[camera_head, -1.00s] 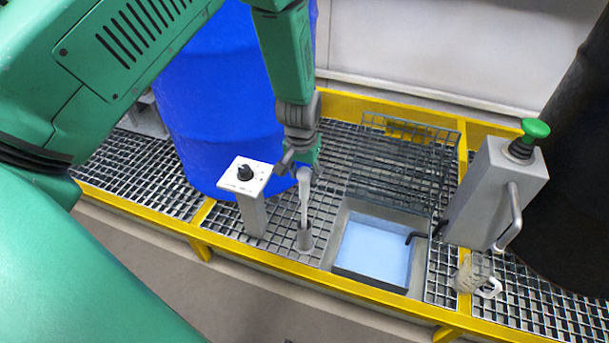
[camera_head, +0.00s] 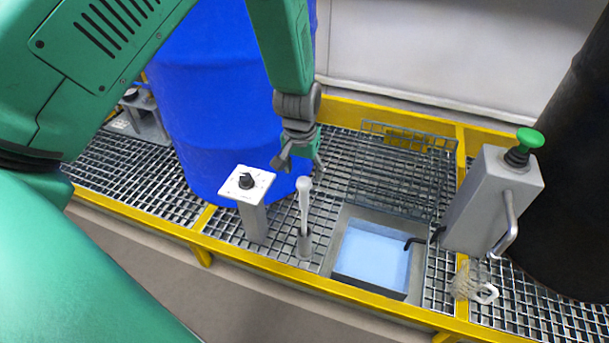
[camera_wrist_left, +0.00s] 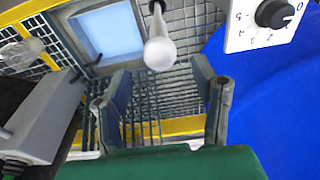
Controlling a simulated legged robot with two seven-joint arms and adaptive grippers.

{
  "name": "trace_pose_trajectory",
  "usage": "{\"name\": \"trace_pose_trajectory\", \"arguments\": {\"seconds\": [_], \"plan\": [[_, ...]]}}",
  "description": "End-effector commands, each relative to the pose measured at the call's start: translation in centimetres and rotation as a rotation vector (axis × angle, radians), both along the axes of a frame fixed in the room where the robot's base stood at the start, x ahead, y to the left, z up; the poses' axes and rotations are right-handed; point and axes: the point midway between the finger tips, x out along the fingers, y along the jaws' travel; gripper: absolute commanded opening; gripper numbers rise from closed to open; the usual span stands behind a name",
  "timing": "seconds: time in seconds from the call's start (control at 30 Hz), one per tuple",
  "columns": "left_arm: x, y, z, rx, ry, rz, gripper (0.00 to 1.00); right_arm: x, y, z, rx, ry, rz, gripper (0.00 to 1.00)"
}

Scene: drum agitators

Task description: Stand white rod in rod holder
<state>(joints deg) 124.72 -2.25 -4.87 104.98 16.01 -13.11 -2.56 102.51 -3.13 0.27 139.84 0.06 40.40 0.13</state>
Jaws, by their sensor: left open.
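The white rod (camera_head: 304,205) stands upright in the grey rod holder (camera_head: 305,245), with its rounded top end free. The holder stands on the grating between the dial post and the blue basin. The rod also shows in the left wrist view (camera_wrist_left: 159,50), seen nearly end-on beyond the fingers. My left gripper (camera_head: 301,166) is open just above and behind the rod's top, apart from it. Its two spread fingers show empty in the left wrist view (camera_wrist_left: 162,90). My right gripper is not in view.
A white-topped dial post (camera_head: 250,210) stands left of the holder, before a blue drum (camera_head: 215,100). The blue basin (camera_head: 373,255) and a wire basket (camera_head: 400,165) lie right. A grey box with a green button (camera_head: 495,200) stands farther right, beside a black drum (camera_head: 570,190).

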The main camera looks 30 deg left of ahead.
Motion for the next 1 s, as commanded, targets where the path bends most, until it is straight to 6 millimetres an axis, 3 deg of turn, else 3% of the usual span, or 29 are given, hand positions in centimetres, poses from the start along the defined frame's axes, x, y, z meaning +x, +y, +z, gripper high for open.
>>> {"name": "trace_pose_trajectory", "arguments": {"seconds": [0.03,0.1,0.3,0.57,0.67,0.77,0.9,1.0], "plan": [[-0.1,0.0,1.7,0.001,-0.003,0.0,0.54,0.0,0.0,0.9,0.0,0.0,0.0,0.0],[-0.3,-0.1,3.1,0.0,-0.002,0.0,0.54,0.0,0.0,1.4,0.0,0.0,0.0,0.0],[-0.6,-0.2,6.0,0.0,-0.001,0.0,0.54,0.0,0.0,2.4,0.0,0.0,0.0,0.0],[-0.9,-0.2,6.9,0.001,0.002,0.0,0.54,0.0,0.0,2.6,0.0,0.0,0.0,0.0],[-2.2,-0.1,5.2,0.011,0.015,-0.01,0.54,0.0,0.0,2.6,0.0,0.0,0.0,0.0],[-6.3,-0.1,0.8,0.04,0.041,-0.048,0.54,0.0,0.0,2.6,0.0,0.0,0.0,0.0],[-15.6,-0.6,-5.7,0.066,0.076,-0.146,0.54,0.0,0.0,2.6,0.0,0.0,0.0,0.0],[-21.9,-1.4,-8.0,0.052,0.086,-0.212,0.54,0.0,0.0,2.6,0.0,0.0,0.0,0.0]]}}
